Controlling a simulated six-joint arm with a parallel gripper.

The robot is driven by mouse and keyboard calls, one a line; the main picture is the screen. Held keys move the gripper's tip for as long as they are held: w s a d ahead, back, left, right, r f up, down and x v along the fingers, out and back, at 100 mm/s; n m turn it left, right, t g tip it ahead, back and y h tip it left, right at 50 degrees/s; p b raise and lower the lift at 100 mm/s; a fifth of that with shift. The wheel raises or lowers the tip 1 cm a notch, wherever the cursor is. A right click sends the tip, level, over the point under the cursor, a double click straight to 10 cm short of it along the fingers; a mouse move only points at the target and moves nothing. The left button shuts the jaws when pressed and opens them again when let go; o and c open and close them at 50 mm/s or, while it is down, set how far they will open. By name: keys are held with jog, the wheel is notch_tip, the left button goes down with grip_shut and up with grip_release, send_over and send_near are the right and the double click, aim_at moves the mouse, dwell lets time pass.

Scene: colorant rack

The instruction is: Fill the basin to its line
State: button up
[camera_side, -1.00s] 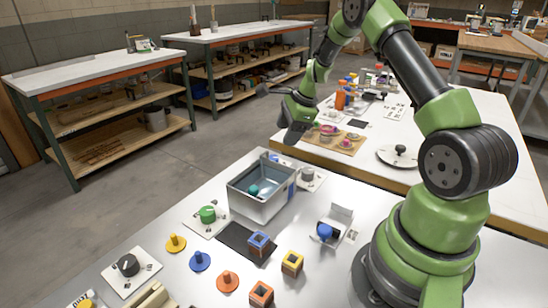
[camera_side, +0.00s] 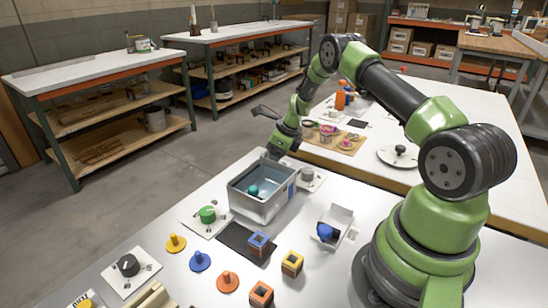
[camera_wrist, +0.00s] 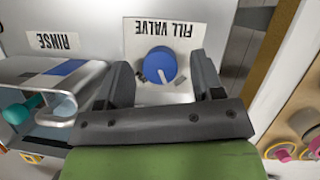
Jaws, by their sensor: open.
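The basin (camera_side: 248,204) is a grey open box in the middle of the near table. A teal round piece (camera_side: 253,190) sits inside it, against a bluish interior. I cannot make out a fill line. My gripper (camera_side: 275,154) is low behind the basin's far corner. In the wrist view the blue fill valve knob (camera_wrist: 156,65), with a pale pointer mark, sits on a white plate (camera_wrist: 184,20) labelled FILL VALVE. My open gripper (camera_wrist: 160,68) has one finger on each side of the knob; contact cannot be told. The basin's rim (camera_wrist: 85,75) also shows at left.
A RINSE label (camera_wrist: 57,41) lies beside the valve plate. A grey knob (camera_side: 307,174) stands right of the basin, a green knob (camera_side: 207,214) left of it. Coloured blocks and pegs lie in front. A wooden board (camera_side: 340,142) with pink-topped pieces is on the table behind.

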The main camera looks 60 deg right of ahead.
jog(key=shift+w+f, duration=0.15)
jog(key=shift+f, duration=0.3)
jog(key=shift+c, duration=0.2)
jog(key=c, duration=0.9)
jog(key=n, duration=0.2)
jog(key=n+y, duration=0.1)
jog(key=n, duration=0.1)
jog(key=shift+g+y, duration=0.3)
jog(key=shift+g, duration=0.1)
jog(key=o, duration=0.9)
jog(key=shift+o, duration=0.2)
jog(key=v, duration=1)
